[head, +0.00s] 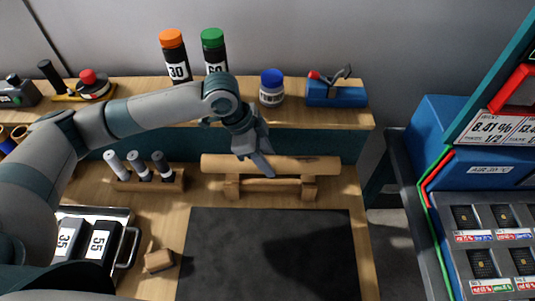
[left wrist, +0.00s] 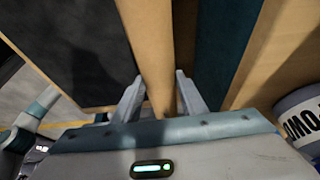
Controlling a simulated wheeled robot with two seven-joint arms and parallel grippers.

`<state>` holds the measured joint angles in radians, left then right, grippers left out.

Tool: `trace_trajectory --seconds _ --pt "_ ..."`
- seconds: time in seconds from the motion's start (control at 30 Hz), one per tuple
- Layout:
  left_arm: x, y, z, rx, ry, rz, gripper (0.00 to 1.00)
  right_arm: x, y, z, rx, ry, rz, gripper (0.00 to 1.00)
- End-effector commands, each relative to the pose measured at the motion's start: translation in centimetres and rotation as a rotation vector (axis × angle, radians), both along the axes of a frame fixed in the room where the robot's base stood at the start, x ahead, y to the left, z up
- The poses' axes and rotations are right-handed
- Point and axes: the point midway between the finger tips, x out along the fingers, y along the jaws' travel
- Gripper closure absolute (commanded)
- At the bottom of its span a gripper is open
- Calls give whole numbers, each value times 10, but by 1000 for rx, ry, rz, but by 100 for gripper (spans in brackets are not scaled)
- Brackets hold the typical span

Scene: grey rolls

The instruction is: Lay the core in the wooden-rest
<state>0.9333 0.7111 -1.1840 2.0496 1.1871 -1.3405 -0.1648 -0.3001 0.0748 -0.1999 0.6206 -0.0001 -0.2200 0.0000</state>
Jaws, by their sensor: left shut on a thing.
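The core is a long tan cylinder (head: 305,166) running left to right at the back of the bench. It lies along the top of the wooden-rest (head: 309,190), over its two end blocks; I cannot tell if it bears fully on them. My left gripper (head: 258,166) comes down from above and is shut on the core near its middle. In the left wrist view the core (left wrist: 150,45) runs between the two fingertips (left wrist: 158,90). The wooden-rest is partly hidden by the core and my gripper. My right gripper is not in view.
A dark mat (head: 270,250) lies in front of the rest. A small rack (head: 148,184) with several tubes stands left. The shelf behind holds a blue-lidded jar (head: 271,90), bottles (head: 174,60) and a blue tool (head: 336,95). A brown block (head: 158,261) sits beside the mat.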

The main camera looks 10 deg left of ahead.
Motion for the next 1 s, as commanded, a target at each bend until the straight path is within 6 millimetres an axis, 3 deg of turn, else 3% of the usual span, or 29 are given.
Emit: trace_trajectory --seconds 0.5,1.0 --pt "0 0 -38 -1 0 0 86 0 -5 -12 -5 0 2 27" --pt "0 0 -42 0 -1 0 86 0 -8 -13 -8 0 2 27"
